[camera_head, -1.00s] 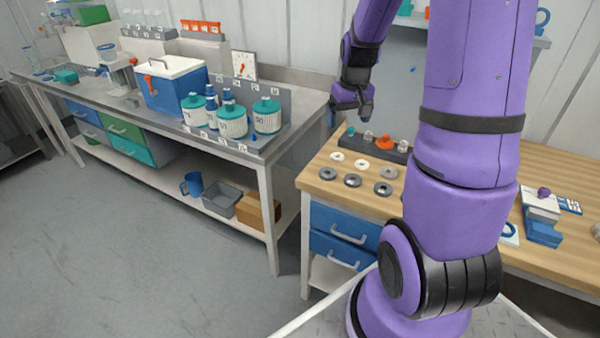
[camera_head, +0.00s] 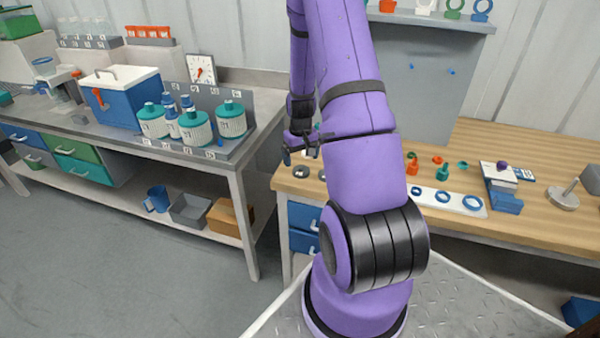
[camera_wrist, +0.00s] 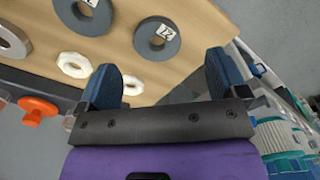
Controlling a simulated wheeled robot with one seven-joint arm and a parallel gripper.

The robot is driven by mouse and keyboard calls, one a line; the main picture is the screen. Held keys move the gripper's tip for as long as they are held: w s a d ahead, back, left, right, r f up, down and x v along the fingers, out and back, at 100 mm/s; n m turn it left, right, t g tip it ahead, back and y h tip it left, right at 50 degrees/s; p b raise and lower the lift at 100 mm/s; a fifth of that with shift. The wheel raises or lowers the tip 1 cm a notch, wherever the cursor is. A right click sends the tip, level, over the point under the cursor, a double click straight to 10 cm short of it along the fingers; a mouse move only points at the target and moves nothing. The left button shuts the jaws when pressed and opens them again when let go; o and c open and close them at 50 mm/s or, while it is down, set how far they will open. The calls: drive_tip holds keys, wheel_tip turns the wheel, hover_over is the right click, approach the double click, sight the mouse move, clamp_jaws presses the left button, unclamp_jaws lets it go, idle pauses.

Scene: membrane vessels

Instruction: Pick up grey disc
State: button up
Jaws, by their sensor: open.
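My gripper (camera_head: 300,154) is open and empty, above the left end of the wooden bench. In the wrist view its two blue fingers (camera_wrist: 163,82) are wide apart. Beyond them lies a dark grey disc with a central hole and a label reading 12 (camera_wrist: 157,39). Another dark labelled disc (camera_wrist: 83,14) lies to its left. A lighter grey disc (camera_wrist: 11,40) is cut off at the left edge. Two white rings, one left (camera_wrist: 75,65) and one partly behind the left finger (camera_wrist: 132,86), lie nearer. In the head view two dark discs (camera_head: 301,171) (camera_head: 323,175) show; my arm hides the others.
A dark holder strip with an orange piece (camera_wrist: 37,110) is beside the rings. The side bench (camera_head: 246,158) with teal-lidded vessels (camera_head: 195,127) stands to the left, across a gap. Right on the wooden bench are a white plate with blue rings (camera_head: 443,199) and a blue-based device (camera_head: 505,198).

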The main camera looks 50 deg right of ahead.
sight(302, 168)
drive_tip(key=shift+d+f, duration=0.15)
drive_tip(key=shift+f, duration=1.25)
drive_tip(key=shift+d+f, duration=0.1)
drive_tip(key=shift+f, duration=1.25)
drive_tip(key=shift+c, duration=0.2)
drive_tip(key=c, duration=1)
